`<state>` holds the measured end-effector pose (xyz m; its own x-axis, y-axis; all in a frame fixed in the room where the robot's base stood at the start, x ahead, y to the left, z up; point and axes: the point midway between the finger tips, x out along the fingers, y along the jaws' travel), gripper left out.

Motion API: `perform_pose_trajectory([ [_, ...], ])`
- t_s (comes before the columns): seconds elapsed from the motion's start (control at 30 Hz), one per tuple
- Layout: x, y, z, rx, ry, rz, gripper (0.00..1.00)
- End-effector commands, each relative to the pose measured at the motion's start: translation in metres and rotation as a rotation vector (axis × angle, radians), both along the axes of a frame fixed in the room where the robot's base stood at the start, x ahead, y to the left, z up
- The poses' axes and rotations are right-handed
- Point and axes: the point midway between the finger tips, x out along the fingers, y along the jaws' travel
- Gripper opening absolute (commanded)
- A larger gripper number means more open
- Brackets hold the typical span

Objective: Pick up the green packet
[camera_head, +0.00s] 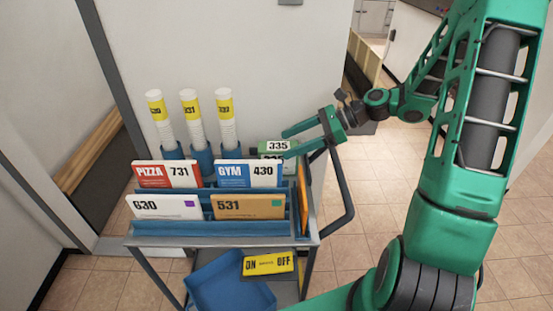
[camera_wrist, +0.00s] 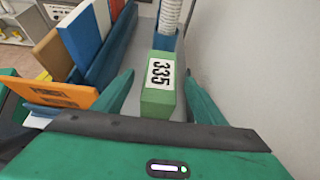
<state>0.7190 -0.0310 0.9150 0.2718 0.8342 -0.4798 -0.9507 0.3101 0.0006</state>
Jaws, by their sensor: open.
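The green packet (camera_wrist: 157,104) is a small box with a white label reading 335. It sits at the back right corner of the blue-and-grey cart, beside the tubes; in the head view the packet (camera_head: 272,155) is partly hidden by my gripper. My gripper (camera_head: 285,144) reaches in from the right, its green fingers apart. In the wrist view the packet stands between and slightly beyond the two open fingertips of my gripper (camera_wrist: 160,85). No contact between fingers and packet is visible.
Several mail pieces stand in blue slots (camera_head: 230,228), including an orange envelope (camera_head: 302,195) near my gripper. White tubes (camera_head: 190,115) in blue holders stand left of the packet. A wall (camera_wrist: 250,60) is close behind. A yellow sign (camera_head: 268,264) and blue bin (camera_head: 225,285) are below.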

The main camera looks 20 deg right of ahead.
Motion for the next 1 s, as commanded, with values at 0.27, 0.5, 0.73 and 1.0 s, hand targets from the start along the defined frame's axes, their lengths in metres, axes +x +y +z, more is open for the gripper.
perform_pose_trajectory([
  [0.27, 0.012, 0.031, -0.016, 0.001, 0.001, 0.002, 0.65],
  [0.5, 0.016, 0.040, -0.021, 0.000, 0.001, 0.000, 0.65],
  [0.73, 0.016, 0.039, -0.021, 0.000, 0.000, -0.001, 0.43],
  [1.0, 0.016, 0.039, -0.021, 0.001, -0.001, -0.001, 0.13],
])
